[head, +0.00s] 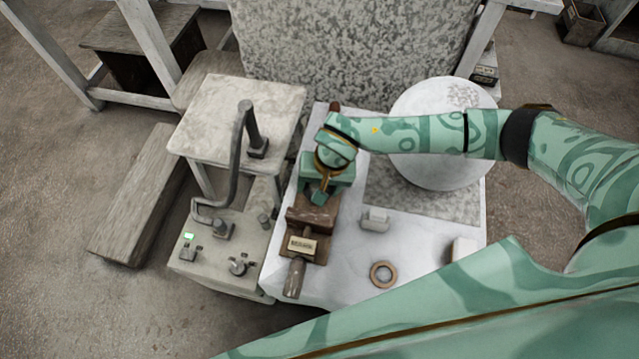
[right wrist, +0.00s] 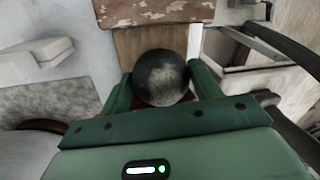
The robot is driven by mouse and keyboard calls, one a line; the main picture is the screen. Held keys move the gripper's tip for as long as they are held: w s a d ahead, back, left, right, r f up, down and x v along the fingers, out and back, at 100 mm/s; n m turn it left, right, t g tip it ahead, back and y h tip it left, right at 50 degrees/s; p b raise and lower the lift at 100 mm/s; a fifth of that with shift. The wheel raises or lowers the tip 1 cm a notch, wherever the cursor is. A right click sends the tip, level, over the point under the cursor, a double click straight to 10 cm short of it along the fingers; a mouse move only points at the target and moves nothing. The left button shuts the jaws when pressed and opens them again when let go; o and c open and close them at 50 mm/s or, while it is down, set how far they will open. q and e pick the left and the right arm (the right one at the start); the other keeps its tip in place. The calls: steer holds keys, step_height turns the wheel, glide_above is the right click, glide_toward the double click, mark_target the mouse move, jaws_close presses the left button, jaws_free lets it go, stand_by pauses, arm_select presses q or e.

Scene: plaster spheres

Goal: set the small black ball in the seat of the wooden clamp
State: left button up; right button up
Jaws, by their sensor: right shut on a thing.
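The small black ball (right wrist: 160,77), dark with a pale smudge, sits between the green fingers of my right gripper in the right wrist view. My right gripper (head: 320,196) is shut on it, over the far part of the wooden clamp (head: 311,217). In the head view the gripper and forearm hide the ball and part of the clamp. The clamp's brown wood (right wrist: 152,42) shows just beyond the ball in the right wrist view. I cannot tell whether the ball touches the seat. My left gripper is out of view.
A pale block (head: 375,219) and a brown ring (head: 372,274) lie on the white tabletop (head: 340,282). A bent metal pipe (head: 236,150) rises from the stand at left.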

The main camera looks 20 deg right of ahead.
steer(key=shift+f+b, duration=0.4)
steer(key=shift+f, duration=0.35)
stand_by(0.4)
steer(key=o, duration=1.4)
steer(key=shift+o, duration=0.2)
steer(key=shift+r, duration=0.1)
steer(key=shift+r+p, duration=1.65)
steer(key=shift+r, duration=0.3)
steer(key=shift+f, duration=0.1)
